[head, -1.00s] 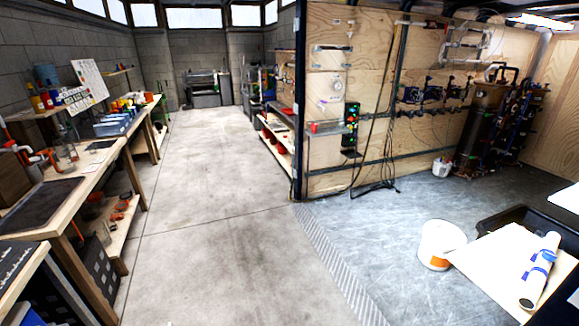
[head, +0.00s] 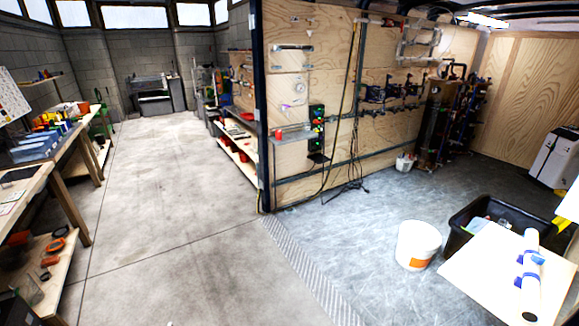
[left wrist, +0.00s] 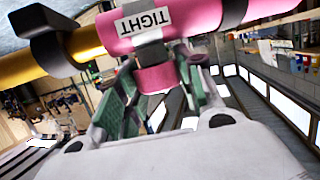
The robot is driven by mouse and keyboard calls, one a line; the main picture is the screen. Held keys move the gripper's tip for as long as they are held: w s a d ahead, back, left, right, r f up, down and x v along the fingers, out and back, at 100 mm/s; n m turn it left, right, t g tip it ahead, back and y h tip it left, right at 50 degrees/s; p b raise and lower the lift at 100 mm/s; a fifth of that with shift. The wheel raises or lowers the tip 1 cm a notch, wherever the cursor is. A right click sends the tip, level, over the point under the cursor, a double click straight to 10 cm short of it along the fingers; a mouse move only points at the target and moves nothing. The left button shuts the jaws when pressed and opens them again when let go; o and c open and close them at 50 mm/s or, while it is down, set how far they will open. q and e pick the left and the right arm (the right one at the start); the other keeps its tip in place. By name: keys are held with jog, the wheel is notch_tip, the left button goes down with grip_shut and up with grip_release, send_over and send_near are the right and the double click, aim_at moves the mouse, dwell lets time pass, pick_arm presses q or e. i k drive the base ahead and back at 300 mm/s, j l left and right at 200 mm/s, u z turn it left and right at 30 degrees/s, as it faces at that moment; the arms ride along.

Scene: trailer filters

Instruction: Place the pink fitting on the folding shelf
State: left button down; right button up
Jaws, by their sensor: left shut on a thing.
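The pink fitting (left wrist: 195,20) shows large at the top of the left wrist view, with a white label reading TIGHT and a short pink stub pointing down. My left gripper (left wrist: 157,88), with green-padded fingers, is shut around that stub. A yellow pipe section with a black clip (left wrist: 48,50) is at the fitting's left; I cannot tell whether they are joined. In the head view a small ledge (head: 292,134) with a red item juts from the plywood wall; it may be the folding shelf. Neither gripper shows in the head view.
A white bucket (head: 418,245), a black crate (head: 462,222) and a pale board (head: 480,275) with a rolled tube occupy the right foreground. Workbenches (head: 35,180) line the left. The plywood wall (head: 375,60) stands ahead. The concrete floor (head: 170,190) between is clear.

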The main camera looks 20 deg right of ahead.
aim_at(490, 255)
jog(key=i+z, duration=0.5)
jog(key=i, duration=0.2)
jog(key=i+z, duration=0.4)
jog(key=i, duration=0.4)
jog(key=i+z, duration=0.2)
jog(key=i, duration=0.9)
jog(key=i+j+z, duration=0.2)
jog(key=i, duration=0.85)
jog(key=z, duration=1.8)
